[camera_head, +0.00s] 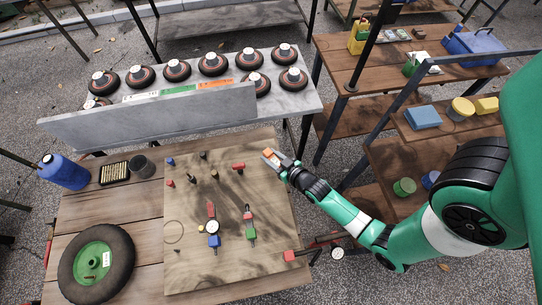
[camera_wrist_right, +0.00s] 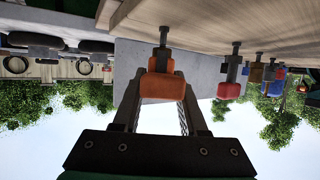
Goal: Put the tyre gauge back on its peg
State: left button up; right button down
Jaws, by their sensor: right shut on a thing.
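My right gripper (camera_head: 273,157) is at the upper right edge of the wooden board (camera_head: 215,260). It is shut on an orange block (camera_head: 267,153), which shows between both fingers in the right wrist view (camera_wrist_right: 163,86); a dark stem shows behind it there, and I cannot tell whether it is fixed to the board. A round white-faced dial (camera_head: 212,227) with red and blue parts lies on the board. Another white dial (camera_head: 337,253) with red parts is beyond the board's lower right corner. I cannot tell which is the tyre gauge. My left gripper is not in view.
Several short pegs with coloured caps, one of them red (camera_head: 238,167), stand on the board. A red-and-green tool (camera_head: 249,222) lies there too. A wheel (camera_head: 96,264), a blue bottle (camera_head: 63,171) and a grey panel (camera_head: 150,123) are to the left and behind.

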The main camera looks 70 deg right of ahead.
jog(key=shift+f, duration=0.25)
jog(key=shift+c, duration=1.8)
grip_release()
jog(key=p+v, duration=0.1)
jog(key=v, duration=1)
jog(key=shift+s+r, duration=0.15)
jog(key=shift+s, duration=0.15)
